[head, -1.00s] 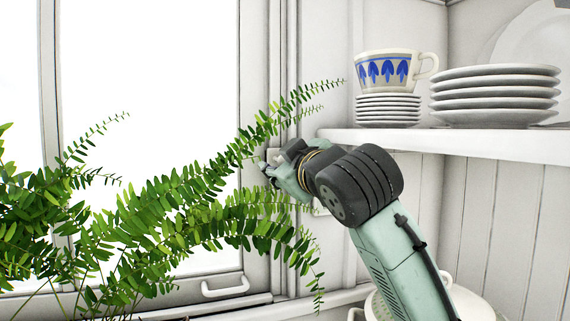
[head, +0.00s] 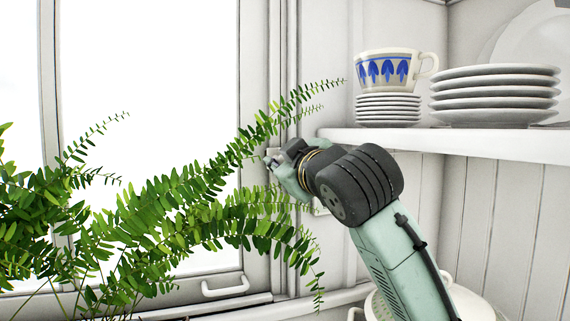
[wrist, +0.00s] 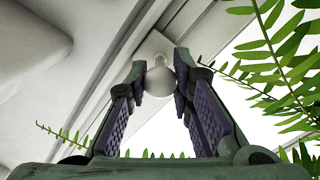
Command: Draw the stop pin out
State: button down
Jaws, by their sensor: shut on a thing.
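The stop pin (wrist: 159,81) shows in the wrist view as a round white knob in front of a pale mount on the window frame. My gripper (wrist: 160,84) is shut on the knob, with one purple-padded finger on each side of it. In the head view my gripper (head: 272,160) is at the window's right-hand frame, beside the fern tips. The pin's shaft is mostly hidden behind the knob, so I cannot tell how deep it sits.
Fern fronds (head: 190,205) spread across the window, close to my gripper's left and below. A white shelf (head: 460,142) with a cup (head: 385,70) and stacked plates (head: 495,95) is right of my gripper. A white window handle (head: 225,287) is below.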

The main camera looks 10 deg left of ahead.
jog(key=shift+s+d, duration=0.1)
jog(key=shift+s, duration=0.1)
jog(key=shift+v, duration=0.95)
jog(key=shift+f, duration=0.1)
jog(key=c, duration=1.4)
grip_release()
jog(key=shift+s+d, duration=0.1)
jog(key=v, duration=1.2)
